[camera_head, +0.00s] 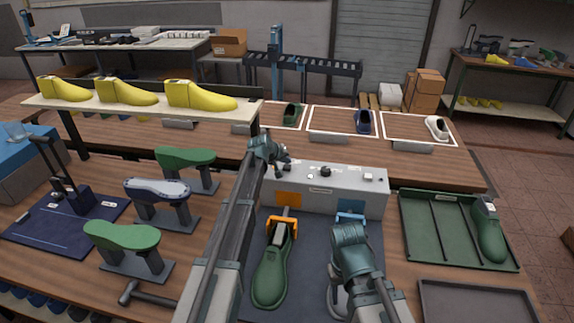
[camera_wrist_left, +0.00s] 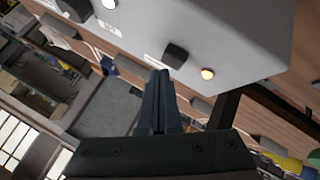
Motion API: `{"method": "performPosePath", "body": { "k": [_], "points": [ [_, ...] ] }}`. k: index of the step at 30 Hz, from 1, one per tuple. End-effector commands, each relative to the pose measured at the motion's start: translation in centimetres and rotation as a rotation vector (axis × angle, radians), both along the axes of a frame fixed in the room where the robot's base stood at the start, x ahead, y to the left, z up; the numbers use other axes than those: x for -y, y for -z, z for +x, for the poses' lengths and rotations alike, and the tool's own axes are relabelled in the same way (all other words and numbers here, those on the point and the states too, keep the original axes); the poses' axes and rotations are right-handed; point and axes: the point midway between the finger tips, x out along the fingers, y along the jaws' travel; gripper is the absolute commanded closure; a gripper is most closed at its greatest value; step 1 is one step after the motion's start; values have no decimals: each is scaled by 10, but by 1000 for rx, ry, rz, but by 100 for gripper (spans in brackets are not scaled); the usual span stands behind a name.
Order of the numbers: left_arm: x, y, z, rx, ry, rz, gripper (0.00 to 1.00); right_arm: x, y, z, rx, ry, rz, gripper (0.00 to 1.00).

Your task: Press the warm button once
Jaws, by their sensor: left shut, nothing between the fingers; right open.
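A grey control box (camera_head: 345,187) stands at the middle of the bench. The left wrist view shows an orange-lit round button (camera_wrist_left: 207,73), a black knob (camera_wrist_left: 175,55) and a white button (camera_wrist_left: 109,4) on it. The lit button looks like the warm button; its label is not readable. My left gripper (camera_head: 283,158) is at the box's left end, and its shut, empty fingers (camera_wrist_left: 160,76) appear near the black knob, apart from the lit button. Contact with the box cannot be told. My right gripper (camera_head: 345,285) is open in front of the box; its fingers are partly hidden.
A green shoe last (camera_head: 272,272) lies in front of the box by an orange clamp (camera_head: 283,224). A green tray (camera_head: 425,235) holds another green last (camera_head: 488,235) at right. Green-topped stands (camera_head: 122,236) are at left. Yellow lasts (camera_head: 125,93) sit on a raised shelf.

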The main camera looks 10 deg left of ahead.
Motion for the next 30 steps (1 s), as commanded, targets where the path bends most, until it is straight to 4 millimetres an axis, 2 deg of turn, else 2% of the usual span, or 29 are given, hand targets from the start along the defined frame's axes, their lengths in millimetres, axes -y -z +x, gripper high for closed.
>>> {"method": "performPosePath", "body": {
  "k": [14, 30],
  "points": [
    [0, -7, 0, 1, -1, 0, 100, 0, -7, 0, 0, 0, 0, 50],
    [0, -54, 0, 1, -1, 0, 100, 0, -54, 0, 0, 0, 0, 50]
  ]
}}
